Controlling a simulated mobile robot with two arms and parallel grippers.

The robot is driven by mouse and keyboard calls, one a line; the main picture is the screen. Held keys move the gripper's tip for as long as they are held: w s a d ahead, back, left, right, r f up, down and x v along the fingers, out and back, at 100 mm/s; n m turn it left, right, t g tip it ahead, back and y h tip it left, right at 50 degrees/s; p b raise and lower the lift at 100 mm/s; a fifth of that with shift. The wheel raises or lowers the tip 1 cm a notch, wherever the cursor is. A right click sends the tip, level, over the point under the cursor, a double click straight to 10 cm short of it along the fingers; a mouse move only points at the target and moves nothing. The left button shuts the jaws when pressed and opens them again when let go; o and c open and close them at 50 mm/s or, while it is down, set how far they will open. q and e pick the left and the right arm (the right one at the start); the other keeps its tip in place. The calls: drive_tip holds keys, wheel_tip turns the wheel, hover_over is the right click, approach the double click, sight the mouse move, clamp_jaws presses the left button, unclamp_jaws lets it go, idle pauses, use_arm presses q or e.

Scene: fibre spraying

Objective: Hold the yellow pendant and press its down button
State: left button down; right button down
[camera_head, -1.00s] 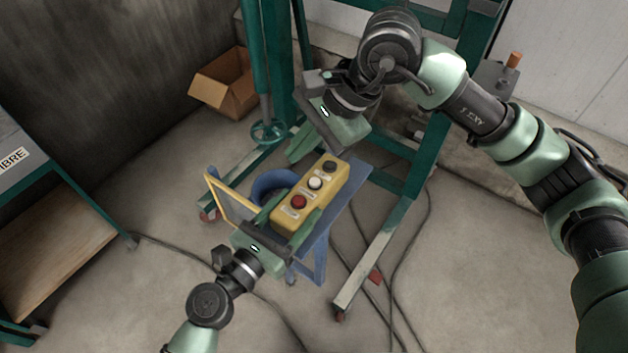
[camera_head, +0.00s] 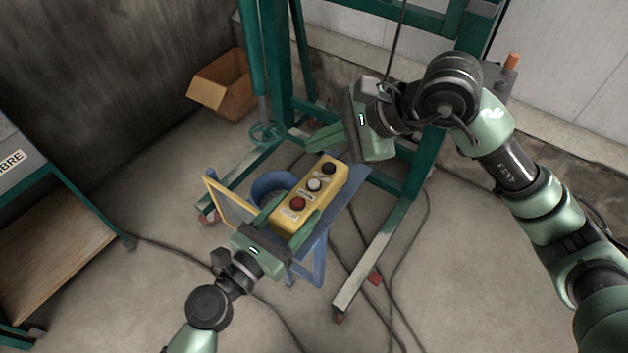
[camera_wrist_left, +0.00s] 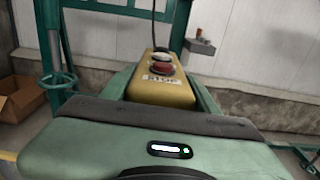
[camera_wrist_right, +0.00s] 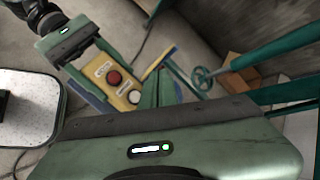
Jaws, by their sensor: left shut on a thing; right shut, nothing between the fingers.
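The yellow pendant (camera_head: 309,195) has a red button (camera_head: 298,204) near my left gripper, a white one (camera_head: 314,184) in the middle and a black one (camera_head: 329,168) at the far end. The button labels are too small to read in the head view. My left gripper (camera_head: 287,219) is shut on the pendant's near end, one finger along each side; the pendant also shows in the left wrist view (camera_wrist_left: 160,92). My right gripper (camera_head: 312,140) is shut and empty, beyond the black button and apart from it. In the right wrist view the pendant (camera_wrist_right: 124,92) lies left of its fingers.
A blue stand (camera_head: 318,256) and blue bucket (camera_head: 270,184) are below the pendant. A green frame (camera_head: 405,178) rises behind, with a handwheel (camera_head: 266,133). A cardboard box (camera_head: 228,88) lies at the back left. A dark cable hangs from above near my right gripper.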

sight(319, 185)
drive_tip(key=shift+f, duration=3.85)
drive_tip(key=shift+f, duration=0.4)
